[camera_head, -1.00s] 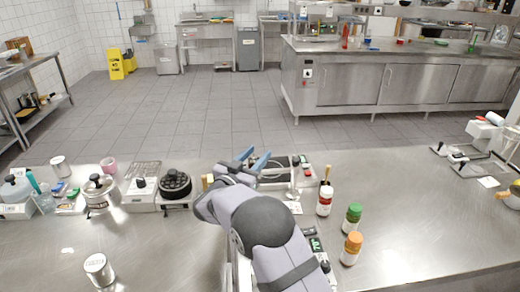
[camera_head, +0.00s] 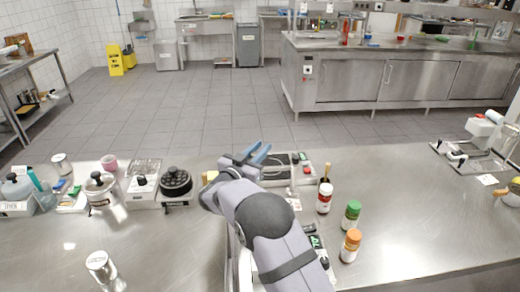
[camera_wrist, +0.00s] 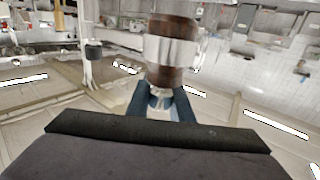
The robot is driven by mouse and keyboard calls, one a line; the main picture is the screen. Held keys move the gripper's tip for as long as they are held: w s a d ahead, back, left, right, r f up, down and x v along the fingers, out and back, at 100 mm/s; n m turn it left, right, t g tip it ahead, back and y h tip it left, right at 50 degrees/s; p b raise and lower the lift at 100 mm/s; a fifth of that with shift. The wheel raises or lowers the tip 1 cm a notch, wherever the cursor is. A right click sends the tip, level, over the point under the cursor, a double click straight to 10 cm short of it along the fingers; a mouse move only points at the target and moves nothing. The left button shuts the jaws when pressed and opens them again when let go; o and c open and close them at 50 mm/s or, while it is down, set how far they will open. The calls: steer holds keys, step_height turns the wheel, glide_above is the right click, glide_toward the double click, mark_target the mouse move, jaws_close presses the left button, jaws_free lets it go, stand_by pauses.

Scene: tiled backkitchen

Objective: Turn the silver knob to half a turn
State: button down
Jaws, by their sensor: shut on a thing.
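My gripper (camera_head: 255,154) is over the far part of the steel counter, its blue fingers pointing up and to the right in the head view. In the wrist view its fingertips (camera_wrist: 160,100) close on a small shiny silver piece, which looks like the silver knob (camera_wrist: 160,94). Just beyond it, a brown cylinder with a broad silver band (camera_wrist: 172,48) fills the upper middle. The knob is hidden in the head view by my gripper and arm. I cannot tell its turn angle.
A device with a red button (camera_head: 306,169) lies right of my gripper. A red-labelled jar (camera_head: 324,198), a green-capped jar (camera_head: 351,215) and an orange-capped jar (camera_head: 350,245) stand to the right. A black round knob (camera_head: 175,181) and a lidded pot (camera_head: 102,190) stand left.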

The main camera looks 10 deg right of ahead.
mark_target(251, 157)
steer(key=shift+s+d+r+m+g+h, duration=0.1)
steer(key=shift+d+m+g+h, duration=0.05)
steer(key=shift+m+g+h, duration=0.4)
steer(key=shift+s+d+m+g+h, duration=0.1)
steer(key=shift+m+g+h, duration=0.35)
steer(key=shift+h, duration=0.2)
steer(key=shift+s+d+m+g+h, duration=0.1)
steer(key=shift+m+g+h, duration=0.4)
steer(key=shift+g, duration=0.1)
steer(key=shift+s+d+m+g+h, duration=0.1)
steer(key=shift+m+g+h, duration=0.4)
steer(key=shift+g, duration=0.1)
steer(key=shift+s, duration=0.1)
steer(key=c, duration=1.6)
jaws_free()
steer(key=shift+o, duration=0.2)
steer(key=b+v, duration=0.2)
steer(key=v, duration=0.4)
steer(key=shift+s+a+b, duration=0.3)
steer(key=shift+s+a, duration=0.1)
steer(key=shift+a, duration=0.2)
